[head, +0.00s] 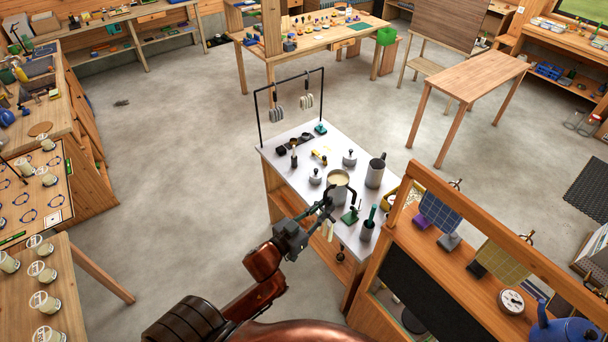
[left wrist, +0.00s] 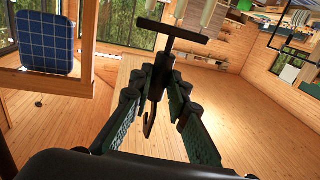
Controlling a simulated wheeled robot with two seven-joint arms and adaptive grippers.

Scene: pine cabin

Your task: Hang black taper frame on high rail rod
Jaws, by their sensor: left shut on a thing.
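My left gripper (head: 322,208) is shut on the black taper frame, above the near edge of the white-topped table. In the left wrist view its fingers (left wrist: 155,85) close on the frame's stem. The black taper frame (left wrist: 172,30) shows a crossbar at the top and a hook end pointing down in that picture. Pale tapers (left wrist: 207,12) show beyond the crossbar; they also show below the gripper in the head view (head: 327,231). The high rail rod (head: 290,80) is black and stands at the table's far left end, apart from my gripper. My right gripper is not in view.
Two frames with pale tapers hang on the rod, a left one (head: 278,112) and a right one (head: 306,101). A wax pot (head: 339,189), a grey pitcher (head: 375,172) and small weights stand on the white table (head: 285,145). A wooden shelf unit (head: 470,235) stands at right.

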